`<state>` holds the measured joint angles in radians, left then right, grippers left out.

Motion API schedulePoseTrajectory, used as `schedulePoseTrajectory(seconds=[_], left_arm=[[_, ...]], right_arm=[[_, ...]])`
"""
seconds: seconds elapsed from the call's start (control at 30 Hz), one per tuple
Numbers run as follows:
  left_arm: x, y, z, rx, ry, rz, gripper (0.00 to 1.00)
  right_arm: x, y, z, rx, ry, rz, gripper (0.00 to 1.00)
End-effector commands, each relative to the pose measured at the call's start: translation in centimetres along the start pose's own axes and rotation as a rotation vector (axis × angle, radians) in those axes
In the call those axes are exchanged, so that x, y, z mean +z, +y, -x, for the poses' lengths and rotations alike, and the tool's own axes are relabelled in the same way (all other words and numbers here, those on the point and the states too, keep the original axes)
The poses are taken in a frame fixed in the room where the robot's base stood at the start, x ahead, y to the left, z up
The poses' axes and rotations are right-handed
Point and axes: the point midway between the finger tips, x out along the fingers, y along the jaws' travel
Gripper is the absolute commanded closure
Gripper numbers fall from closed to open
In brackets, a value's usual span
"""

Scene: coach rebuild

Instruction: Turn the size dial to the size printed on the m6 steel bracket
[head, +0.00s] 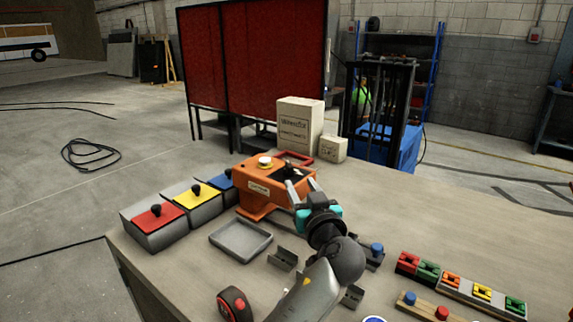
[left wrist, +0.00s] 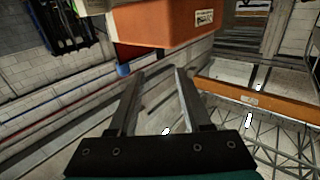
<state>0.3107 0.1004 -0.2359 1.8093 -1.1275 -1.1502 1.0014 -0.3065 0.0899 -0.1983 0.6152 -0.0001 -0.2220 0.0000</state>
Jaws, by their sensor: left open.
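An orange machine (head: 258,195) with a small label on its front stands at the middle of the table. My left gripper (head: 301,184) is open and empty at the machine's right end. In the left wrist view, its fingers (left wrist: 160,72) point toward an orange body (left wrist: 165,25), apart from it. Grey angled brackets (head: 284,258) (head: 352,297) lie on the table, their printing too small to read. My right gripper is not in view.
Red, yellow and blue lidded bins (head: 153,226) stand left of the machine. A grey tray (head: 240,240) lies in front. A red and black round object (head: 234,304) is near the front edge. Coloured blocks (head: 460,285) stand at right. Cardboard boxes (head: 299,126) stand behind.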

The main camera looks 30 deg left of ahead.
Motion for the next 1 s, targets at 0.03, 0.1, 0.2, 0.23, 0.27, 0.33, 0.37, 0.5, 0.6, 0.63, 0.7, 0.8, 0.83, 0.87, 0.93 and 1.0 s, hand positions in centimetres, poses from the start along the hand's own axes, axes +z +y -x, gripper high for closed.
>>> schedulePoseTrajectory(seconds=[0.03, 0.1, 0.2, 0.23, 0.27, 0.33, 0.37, 0.5, 0.6, 0.63, 0.7, 0.8, 0.83, 0.87, 0.93, 1.0], left_arm=[[-0.2, -0.1, -0.9, -0.003, 0.003, -0.001, 0.51], [-0.2, -0.1, -2.2, -0.005, 0.003, -0.001, 0.51], [-0.2, -0.2, -4.2, -0.005, 0.003, -0.001, 0.51], [-0.2, -0.1, -4.7, -0.004, 0.002, 0.0, 0.51], [-0.1, -0.1, -5.2, -0.004, 0.002, -0.001, 0.51], [-0.1, -0.1, -6.6, -0.004, 0.002, 0.0, 0.51], [-0.1, -0.1, -7.1, -0.004, 0.001, 0.001, 0.51], [-0.1, -0.2, -9.5, -0.004, 0.001, 0.001, 0.51], [0.0, -0.1, -11.0, -0.003, 0.001, 0.001, 0.51], [0.0, -0.1, -11.4, -0.003, 0.0, 0.0, 0.51], [0.0, -0.1, -12.2, -0.004, 0.0, 0.001, 0.51], [0.0, -0.1, -13.1, -0.002, 0.0, 0.001, 0.51], [0.0, -0.1, -13.3, -0.002, 0.0, 0.001, 0.51], [0.0, -0.1, -13.5, -0.002, -0.001, 0.002, 0.51], [0.0, -0.1, -13.8, -0.002, -0.001, 0.002, 0.51], [0.0, -0.1, -14.0, -0.002, -0.002, 0.001, 0.51]], right_arm=[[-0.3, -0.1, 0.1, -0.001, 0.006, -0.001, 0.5], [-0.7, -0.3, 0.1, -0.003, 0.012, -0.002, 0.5], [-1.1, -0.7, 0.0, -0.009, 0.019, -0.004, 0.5], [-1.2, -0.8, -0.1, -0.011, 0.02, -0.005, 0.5], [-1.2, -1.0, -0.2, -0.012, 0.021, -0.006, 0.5], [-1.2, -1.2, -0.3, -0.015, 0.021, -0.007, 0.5], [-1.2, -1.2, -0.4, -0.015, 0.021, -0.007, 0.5], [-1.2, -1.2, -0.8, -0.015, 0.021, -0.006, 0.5], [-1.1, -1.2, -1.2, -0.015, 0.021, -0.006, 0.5], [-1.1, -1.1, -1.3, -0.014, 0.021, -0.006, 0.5], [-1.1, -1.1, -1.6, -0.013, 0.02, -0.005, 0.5], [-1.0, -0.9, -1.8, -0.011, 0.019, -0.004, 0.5], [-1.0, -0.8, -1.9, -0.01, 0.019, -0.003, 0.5], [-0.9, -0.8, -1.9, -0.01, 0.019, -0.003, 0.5], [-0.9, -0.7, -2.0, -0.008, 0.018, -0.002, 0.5], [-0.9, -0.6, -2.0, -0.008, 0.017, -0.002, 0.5]])
